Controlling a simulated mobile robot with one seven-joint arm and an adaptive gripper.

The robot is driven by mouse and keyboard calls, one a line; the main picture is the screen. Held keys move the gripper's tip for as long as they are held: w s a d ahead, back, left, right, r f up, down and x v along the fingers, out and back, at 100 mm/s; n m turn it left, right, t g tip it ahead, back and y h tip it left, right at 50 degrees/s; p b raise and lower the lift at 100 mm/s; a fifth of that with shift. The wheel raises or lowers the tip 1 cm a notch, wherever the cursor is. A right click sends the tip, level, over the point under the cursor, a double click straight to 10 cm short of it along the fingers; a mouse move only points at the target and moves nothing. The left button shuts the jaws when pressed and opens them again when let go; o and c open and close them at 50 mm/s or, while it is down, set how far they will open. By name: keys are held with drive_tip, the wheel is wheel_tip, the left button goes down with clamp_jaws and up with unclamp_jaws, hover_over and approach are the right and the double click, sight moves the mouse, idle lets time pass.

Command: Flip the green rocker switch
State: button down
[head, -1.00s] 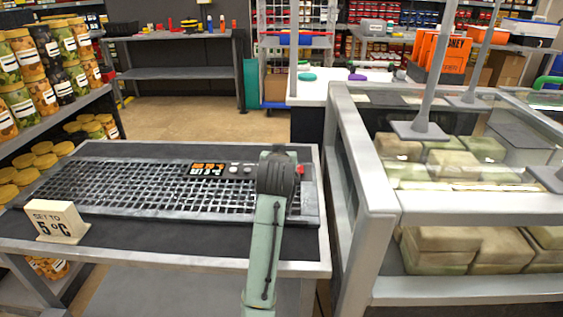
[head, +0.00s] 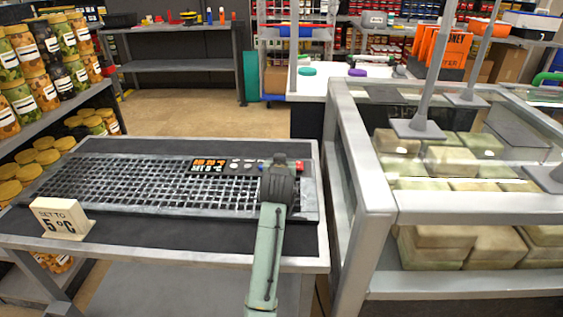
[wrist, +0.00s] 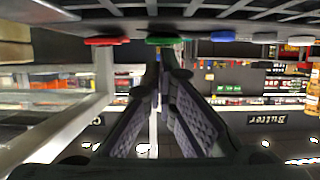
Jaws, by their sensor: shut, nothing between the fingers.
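The green switch (wrist: 165,41) shows in the wrist view at the top centre, on the underside edge of a dark panel. In the head view my arm hides it. My gripper (wrist: 160,58) is shut and empty, its fingertips just below the green switch in the picture; I cannot tell if they touch it. In the head view my gripper hangs over the right end of the black grilled unit (head: 130,186), beside its lit display (head: 208,166). The display's digits are too small to read surely.
A red control (wrist: 106,41) and a blue one (wrist: 222,37) flank the green switch, with white ones further right. A "SET TO 5°C" sign (head: 60,218) stands at the front left. A glass case (head: 365,200) stands close on the right.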

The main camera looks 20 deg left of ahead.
drive_tip(key=shift+s+d+f, duration=0.1)
drive_tip(key=shift+s+f, duration=0.05)
drive_tip(key=shift+f, duration=0.35)
drive_tip(key=shift+r, duration=0.3)
drive_tip(key=shift+r+p, duration=0.7)
drive_tip(key=shift+p, duration=0.05)
drive_tip(key=shift+r, duration=0.35)
wheel_tip(320, 180, up, 3)
drive_tip(key=shift+f+p, duration=0.2)
drive_tip(key=shift+p, duration=0.35)
drive_tip(key=f+b+v, duration=0.1)
drive_tip(key=b+v, duration=0.2)
drive_tip(key=v, duration=0.7)
drive_tip(key=shift+s+d+f, duration=0.15)
drive_tip(key=shift+s+f, duration=0.2)
drive_tip(key=shift+s, duration=0.1)
